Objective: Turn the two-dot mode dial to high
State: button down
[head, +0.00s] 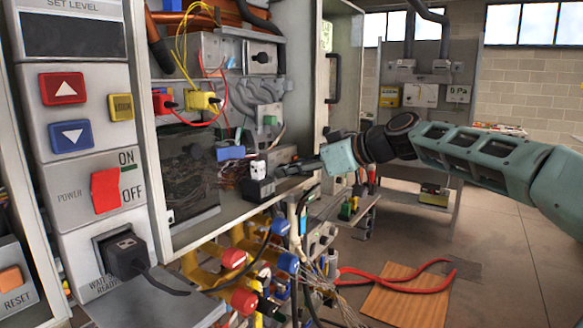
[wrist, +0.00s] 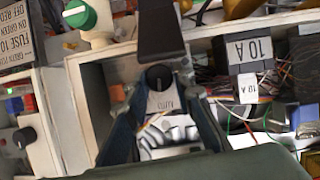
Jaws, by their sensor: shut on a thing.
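A black round dial (wrist: 159,77) sits in a pale square recess in the wrist view, with a white label reading AUTO just below it. No dots can be made out on it. My gripper (wrist: 161,92) reaches in from the bottom of that view, its two dark fingers on either side of the dial and label, closed on the dial. The exact contact at the fingertips is hard to see. In the head view my gripper (head: 287,170) points left into the open heater cabinet, and the dial cannot be made out there.
A black block marked 10 A (wrist: 248,50) stands right of the dial, with loose wires below. A green knob (wrist: 78,15) and another black knob (wrist: 23,137) are to the left. A dark bar (wrist: 162,30) hangs just above the dial. Colored valves (head: 243,300) crowd below the cabinet.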

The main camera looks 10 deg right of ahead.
jog(key=m+p, duration=0.1)
jog(key=m+g+y+p, duration=0.1)
jog(key=shift+w+d+r+m+y, duration=0.1)
jog(key=shift+r+m+y, duration=0.05)
jog(key=shift+m+y, duration=0.15)
jog(key=shift+w+d+m+g+y+p, duration=0.1)
jog(key=shift+m+g+y+p, duration=0.55)
jog(key=shift+m, duration=0.75)
jog(key=c, duration=1.7)
grip_release()
jog(key=shift+f, duration=0.2)
jog(key=shift+o, duration=0.2)
jog(key=v, duration=1.2)
